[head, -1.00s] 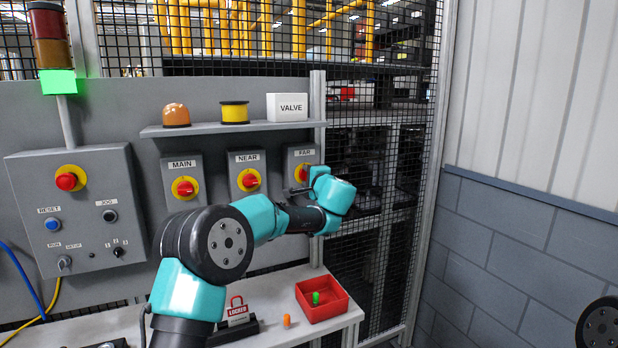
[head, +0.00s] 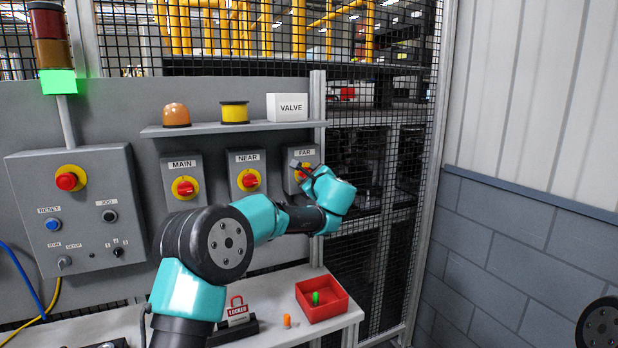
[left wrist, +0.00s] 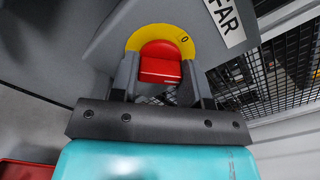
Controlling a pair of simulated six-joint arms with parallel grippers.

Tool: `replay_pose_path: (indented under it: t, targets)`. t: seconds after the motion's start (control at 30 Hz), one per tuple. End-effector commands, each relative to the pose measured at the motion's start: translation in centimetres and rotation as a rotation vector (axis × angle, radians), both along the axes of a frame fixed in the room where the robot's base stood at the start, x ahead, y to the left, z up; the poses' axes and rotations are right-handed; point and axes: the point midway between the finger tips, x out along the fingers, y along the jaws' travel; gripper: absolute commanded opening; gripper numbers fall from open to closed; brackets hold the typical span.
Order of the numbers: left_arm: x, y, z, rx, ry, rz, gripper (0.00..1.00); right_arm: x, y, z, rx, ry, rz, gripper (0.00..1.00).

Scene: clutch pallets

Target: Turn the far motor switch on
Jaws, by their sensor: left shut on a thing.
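The far motor switch is a grey box (head: 292,186) at the right end of the panel row, labelled FAR. Its red knob (left wrist: 160,65) sits in a yellow ring (left wrist: 150,33) with a "0" mark visible at the ring's right in the left wrist view. My left gripper (left wrist: 160,82) is shut on the red knob, one finger on each side. In the head view the gripper (head: 299,169) is tilted and partly hides the knob. My right gripper is not in view.
The near switch (head: 249,180) and main switch (head: 185,187) stand left of it. Above is a shelf (head: 240,128) with a valve box (head: 287,107). Below, a red tray (head: 322,310) and a red lock (head: 238,310) lie on the bench. Mesh fencing (head: 375,170) is at the right.

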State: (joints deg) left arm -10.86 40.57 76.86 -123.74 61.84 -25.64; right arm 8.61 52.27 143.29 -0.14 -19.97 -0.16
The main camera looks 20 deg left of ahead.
Motion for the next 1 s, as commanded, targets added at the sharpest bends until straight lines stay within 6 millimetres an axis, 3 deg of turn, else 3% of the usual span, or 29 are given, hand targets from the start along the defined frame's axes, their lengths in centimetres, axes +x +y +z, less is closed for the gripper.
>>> replay_pose_path:
  t: [0.6, 1.0]
  targets:
    - [-0.02, 0.38, 0.46, 0.421, 0.340, 0.006, 0.19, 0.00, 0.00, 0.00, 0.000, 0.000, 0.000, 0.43]
    - [-0.03, 0.39, 0.50, 0.535, 0.434, 0.006, 0.19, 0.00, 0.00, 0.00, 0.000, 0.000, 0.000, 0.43]
